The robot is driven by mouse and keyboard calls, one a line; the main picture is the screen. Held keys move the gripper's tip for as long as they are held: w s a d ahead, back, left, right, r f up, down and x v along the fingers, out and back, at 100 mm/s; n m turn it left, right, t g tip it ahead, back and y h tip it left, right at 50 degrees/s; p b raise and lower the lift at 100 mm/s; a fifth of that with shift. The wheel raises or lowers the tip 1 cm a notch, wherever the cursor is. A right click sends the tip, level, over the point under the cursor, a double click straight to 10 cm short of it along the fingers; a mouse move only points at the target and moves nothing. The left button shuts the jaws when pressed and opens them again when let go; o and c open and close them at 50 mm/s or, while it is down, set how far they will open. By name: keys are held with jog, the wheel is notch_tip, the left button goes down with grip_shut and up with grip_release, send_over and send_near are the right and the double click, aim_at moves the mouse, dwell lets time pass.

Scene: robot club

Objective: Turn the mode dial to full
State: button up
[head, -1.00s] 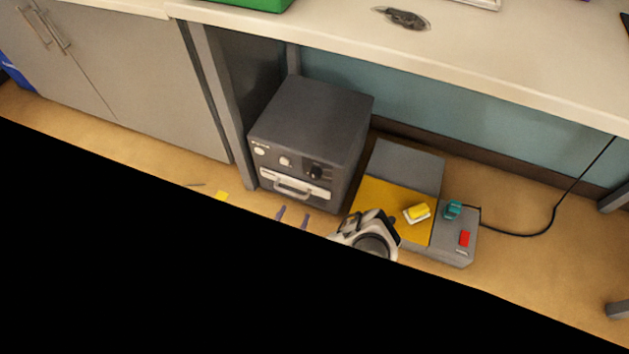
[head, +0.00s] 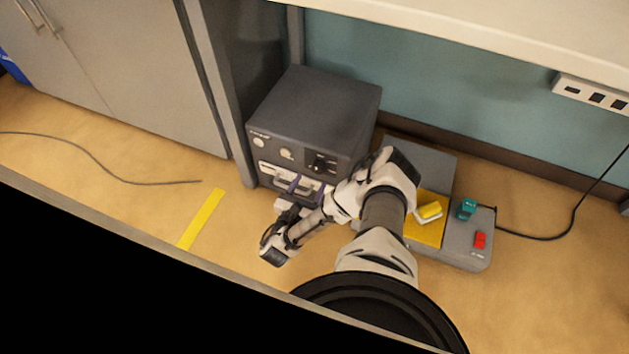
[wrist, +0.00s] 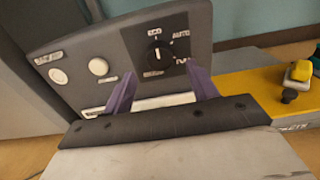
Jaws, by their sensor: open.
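The black mode dial (wrist: 157,54) is on a dark panel on the front of a grey box (head: 315,105); the dial also shows in the head view (head: 321,162). Its white pointer mark points about straight up in the wrist view, toward a small label that I cannot read surely. A label like "AUTO" is at its upper right and a partly hidden one at its lower right. My gripper (wrist: 164,84) is open and empty, its purple fingers apart, in front of and below the dial. In the head view the gripper (head: 303,187) is low before the box's front.
Two pale round buttons (wrist: 98,66) (wrist: 58,76) are left of the dial. A grey and yellow unit with a yellow switch (head: 429,211), a teal knob (head: 467,208) and a red switch (head: 480,240) stands to the right. A desk (head: 480,45) overhangs behind. Floor at left is mostly clear.

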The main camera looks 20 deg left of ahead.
jog(key=shift+w+d+b, duration=0.1)
jog(key=shift+w+b, duration=0.55)
jog(key=shift+w, duration=1.55)
jog(key=c, duration=1)
jog(key=shift+r+m+p, duration=0.1)
jog(key=shift+m+p, duration=0.3)
jog(key=shift+p, duration=0.05)
jog(key=m+p, duration=0.4)
jog(key=m, duration=1.4)
jog(key=shift+m, duration=0.4)
